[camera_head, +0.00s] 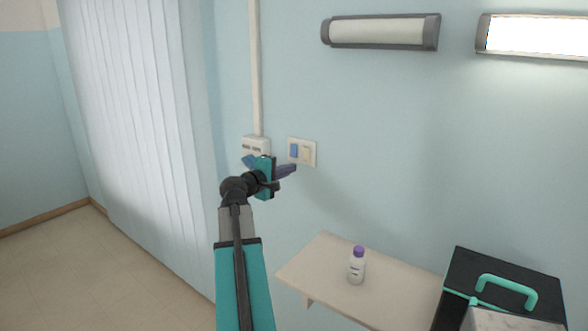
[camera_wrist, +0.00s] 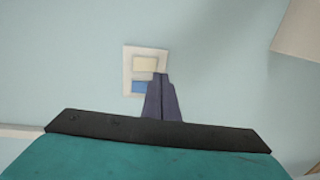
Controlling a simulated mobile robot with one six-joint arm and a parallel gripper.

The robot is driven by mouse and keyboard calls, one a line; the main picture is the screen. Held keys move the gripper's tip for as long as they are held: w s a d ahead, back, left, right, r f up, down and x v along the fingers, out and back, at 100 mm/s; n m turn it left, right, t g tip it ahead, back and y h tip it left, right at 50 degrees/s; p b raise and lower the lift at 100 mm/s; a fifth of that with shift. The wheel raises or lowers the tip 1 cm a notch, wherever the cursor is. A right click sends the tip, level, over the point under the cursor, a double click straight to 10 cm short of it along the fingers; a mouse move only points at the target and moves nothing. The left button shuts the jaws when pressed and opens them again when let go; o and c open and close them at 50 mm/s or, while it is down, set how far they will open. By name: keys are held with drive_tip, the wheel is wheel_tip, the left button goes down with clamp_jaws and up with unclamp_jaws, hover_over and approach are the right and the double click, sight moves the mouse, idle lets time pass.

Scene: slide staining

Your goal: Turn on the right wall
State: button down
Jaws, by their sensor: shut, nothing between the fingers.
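A switch plate (camera_head: 302,152) with two rockers is on the pale blue wall. Its left rocker is blue (camera_head: 294,150) and its right rocker is cream (camera_head: 307,154). The plate (camera_wrist: 128,66) also shows in the wrist view, with the cream rocker (camera_wrist: 145,64) above the blue one (camera_wrist: 138,87). The right wall lamp (camera_head: 535,36) glows white; the left wall lamp (camera_head: 380,31) is unlit. My gripper (camera_head: 293,168) is shut and empty, just below the plate. In the wrist view its fingertips (camera_wrist: 160,76) overlap the plate's edge beside the rockers; contact cannot be told.
A socket box (camera_head: 256,143) with a vertical conduit is left of the plate. A shelf (camera_head: 325,262) below holds a white bottle with a purple cap (camera_head: 357,265). A black case with a teal handle (camera_head: 508,288) is at lower right. Vertical blinds hang at left.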

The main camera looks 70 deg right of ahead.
drive_tip(key=f+b+v, duration=0.1)
drive_tip(key=v, duration=0.6)
drive_tip(key=shift+a+f+b, duration=0.2)
drive_tip(key=shift+f+b, duration=0.15)
drive_tip(key=shift+b, duration=0.05)
drive_tip(key=shift+w, duration=0.1)
